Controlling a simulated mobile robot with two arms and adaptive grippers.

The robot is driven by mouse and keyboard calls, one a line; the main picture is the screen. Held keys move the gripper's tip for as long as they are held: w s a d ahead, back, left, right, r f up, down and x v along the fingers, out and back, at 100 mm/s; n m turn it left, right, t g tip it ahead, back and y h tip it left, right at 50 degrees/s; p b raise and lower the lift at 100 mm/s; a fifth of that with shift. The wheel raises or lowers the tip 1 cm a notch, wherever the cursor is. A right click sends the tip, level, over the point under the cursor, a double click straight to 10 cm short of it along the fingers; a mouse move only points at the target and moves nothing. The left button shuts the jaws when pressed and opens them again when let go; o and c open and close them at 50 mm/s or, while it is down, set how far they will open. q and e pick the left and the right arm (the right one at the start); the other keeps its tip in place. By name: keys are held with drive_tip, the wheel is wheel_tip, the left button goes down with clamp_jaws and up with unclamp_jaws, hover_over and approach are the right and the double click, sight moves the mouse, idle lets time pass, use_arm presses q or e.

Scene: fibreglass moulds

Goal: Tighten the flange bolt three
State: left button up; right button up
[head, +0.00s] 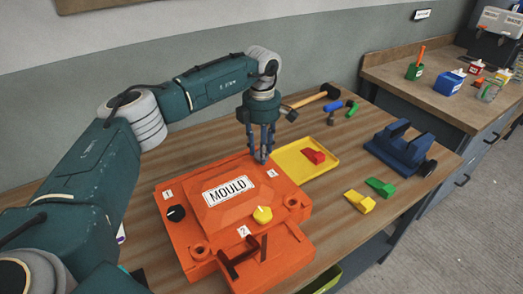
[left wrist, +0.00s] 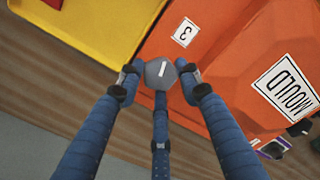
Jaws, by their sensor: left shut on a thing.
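The orange mould (head: 215,247) lies on the wooden bench with a "MOULD" label on top. My left gripper (head: 262,157) points down at its back right corner, near the tag marked 3 (head: 272,173). In the left wrist view the left gripper (left wrist: 160,78) has its blue fingers closed around flange bolt three (left wrist: 158,76), a grey faceted head with a white line. The tag 3 (left wrist: 185,32) is beside it. In the head view the fingers mostly hide this bolt. A black bolt (head: 176,213) sits by tag 1 and a yellow bolt (head: 263,214) by tag 2. My right gripper is not in view.
A yellow tray (head: 326,168) with a red wedge (head: 314,156) adjoins the mould. A mallet (head: 318,97), a blue-handled tool (head: 333,106), yellow (head: 359,202) and green (head: 380,187) wedges and a dark blue fixture (head: 401,147) lie further right. A second bench (head: 440,98) holds small containers.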

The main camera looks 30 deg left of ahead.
use_arm(q)
drive_tip(key=m, duration=0.5)
drive_tip(key=shift+w+r+m, duration=0.15)
drive_tip(key=shift+m, duration=0.15)
drive_tip(key=m, duration=0.4)
drive_tip(key=shift+m+b, duration=0.3)
drive_tip(key=m, duration=0.9)
drive_tip(key=shift+m, duration=0.4)
drive_tip(key=o, duration=1.2)
drive_tip(key=shift+c, duration=0.2)
wheel_tip(320, 180, up, 12)
